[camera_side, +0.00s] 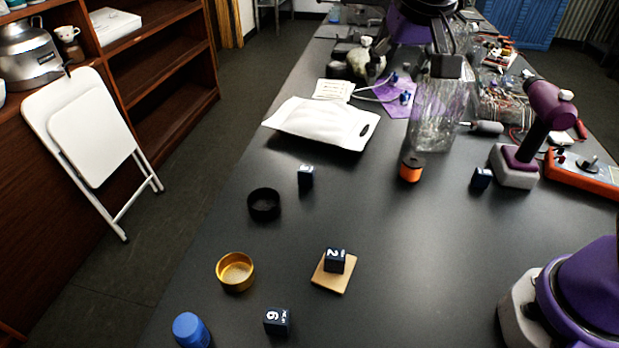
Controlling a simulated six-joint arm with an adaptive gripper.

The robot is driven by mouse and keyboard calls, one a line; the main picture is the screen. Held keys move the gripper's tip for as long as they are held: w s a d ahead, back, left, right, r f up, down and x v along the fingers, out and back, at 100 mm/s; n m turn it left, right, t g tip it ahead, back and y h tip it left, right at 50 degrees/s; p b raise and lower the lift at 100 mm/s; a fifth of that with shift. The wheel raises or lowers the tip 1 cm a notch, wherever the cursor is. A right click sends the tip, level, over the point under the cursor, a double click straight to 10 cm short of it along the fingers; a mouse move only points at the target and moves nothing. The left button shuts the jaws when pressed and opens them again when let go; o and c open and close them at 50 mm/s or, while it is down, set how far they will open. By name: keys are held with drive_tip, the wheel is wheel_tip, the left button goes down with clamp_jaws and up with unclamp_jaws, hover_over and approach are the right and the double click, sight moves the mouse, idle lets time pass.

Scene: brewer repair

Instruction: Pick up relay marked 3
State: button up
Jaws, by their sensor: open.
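Several small dark blue relay blocks are on the dark table. One relay (334,261) sits on a small wooden square and reads 2. Another relay (277,321) near the front reads 6. A third relay (306,177) stands left of centre, and one more relay (481,179) stands at the right; their white marks are too small to read, so I cannot tell which is marked 3. My gripper (421,52) is at the top of the view, dark and open, well apart from these relays. Its tips are partly lost against the clutter.
A black ring (264,204), brass cup (236,271) and blue cap (190,330) stand at the left. An orange spool (411,168) and clear container (438,110) are mid-table. A white pouch (321,121) lies behind. The centre-right tabletop is clear.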

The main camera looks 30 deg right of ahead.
drive_tip(key=w+a+f+m, duration=0.2)
drive_tip(key=w+a+f, duration=0.1)
drive_tip(key=w+a, duration=0.25)
drive_tip(key=m+g+h, duration=0.1)
drive_tip(key=m, duration=0.3)
approach(307, 169)
drive_tip(key=x, duration=0.8)
drive_tip(key=shift+w+f, duration=0.15)
drive_tip(key=shift+f, duration=0.15)
drive_tip(key=c, duration=1.1)
